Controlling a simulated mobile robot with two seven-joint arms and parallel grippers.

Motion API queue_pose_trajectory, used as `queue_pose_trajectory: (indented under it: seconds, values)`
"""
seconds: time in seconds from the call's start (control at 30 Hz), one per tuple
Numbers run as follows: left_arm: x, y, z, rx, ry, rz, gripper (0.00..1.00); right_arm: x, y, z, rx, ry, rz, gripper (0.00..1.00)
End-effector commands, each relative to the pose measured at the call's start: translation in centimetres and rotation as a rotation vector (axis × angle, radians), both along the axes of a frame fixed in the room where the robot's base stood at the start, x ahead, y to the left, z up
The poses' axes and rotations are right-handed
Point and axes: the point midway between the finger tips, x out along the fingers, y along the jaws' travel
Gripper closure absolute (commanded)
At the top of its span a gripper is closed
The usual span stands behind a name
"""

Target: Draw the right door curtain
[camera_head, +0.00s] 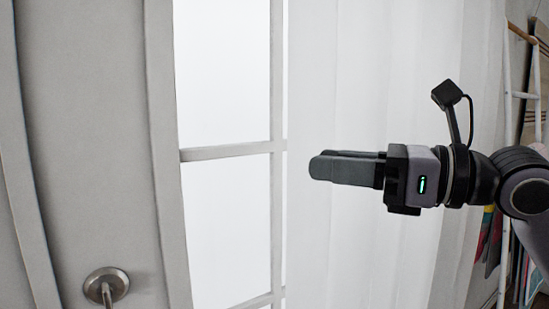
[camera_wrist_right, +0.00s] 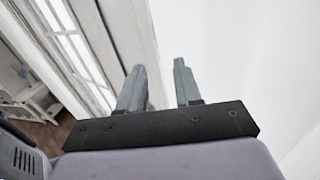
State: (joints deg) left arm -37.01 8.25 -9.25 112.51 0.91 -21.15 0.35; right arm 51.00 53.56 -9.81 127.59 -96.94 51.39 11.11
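The right door curtain (camera_head: 375,80) is a white, sheer, softly pleated cloth hanging in the middle right of the head view. Its left edge hangs beside the bright door panes (camera_head: 225,85), which are uncovered. The white curtain also fills the right side of the right wrist view (camera_wrist_right: 245,60). My right gripper (camera_head: 318,167) reaches in from the right and points left in front of the curtain, near its left edge. In the right wrist view its two fingers (camera_wrist_right: 158,72) are apart. I cannot tell whether cloth lies between them. My left gripper is not in view.
A grey door frame with a round metal handle (camera_head: 106,286) stands at the left. A white rack (camera_head: 507,100) with coloured cloths (camera_head: 488,238) stands at the right edge. The wrist view shows wooden floor (camera_wrist_right: 48,135) at lower left.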

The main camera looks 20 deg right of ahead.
Motion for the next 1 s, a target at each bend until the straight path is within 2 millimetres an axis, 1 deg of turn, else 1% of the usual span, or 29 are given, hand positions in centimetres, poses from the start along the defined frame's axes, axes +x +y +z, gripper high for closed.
queue_pose_trajectory:
  seconds: [0.13,0.3,0.4,0.6,0.83,0.87,0.9,0.93,0.97,1.0]
  values:
    - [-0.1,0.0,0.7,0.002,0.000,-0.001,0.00,1.1,1.5,0.3,0.002,0.001,0.005,0.66]
    - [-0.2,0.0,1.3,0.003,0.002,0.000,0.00,2.8,3.4,0.3,0.002,0.001,0.006,0.66]
    - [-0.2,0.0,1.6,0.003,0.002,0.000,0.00,3.6,4.2,0.3,0.003,0.001,0.003,0.66]
    - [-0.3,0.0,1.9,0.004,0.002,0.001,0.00,4.3,5.1,0.1,0.002,0.001,0.002,0.66]
    - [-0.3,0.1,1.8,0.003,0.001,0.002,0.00,4.4,5.1,0.0,0.001,0.000,0.002,0.66]
    - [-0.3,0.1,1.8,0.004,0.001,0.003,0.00,4.3,5.1,0.0,0.001,0.000,0.002,0.73]
    - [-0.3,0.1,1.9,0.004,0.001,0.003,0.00,4.3,5.1,0.0,0.001,0.001,0.002,0.86]
    - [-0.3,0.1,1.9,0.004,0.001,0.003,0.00,4.3,5.1,0.0,0.001,0.001,0.002,0.95]
    - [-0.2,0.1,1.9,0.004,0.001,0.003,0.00,4.3,5.1,0.0,0.001,0.001,0.002,1.00]
    - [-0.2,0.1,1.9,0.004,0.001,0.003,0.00,4.3,5.1,0.0,0.001,0.001,0.002,1.00]
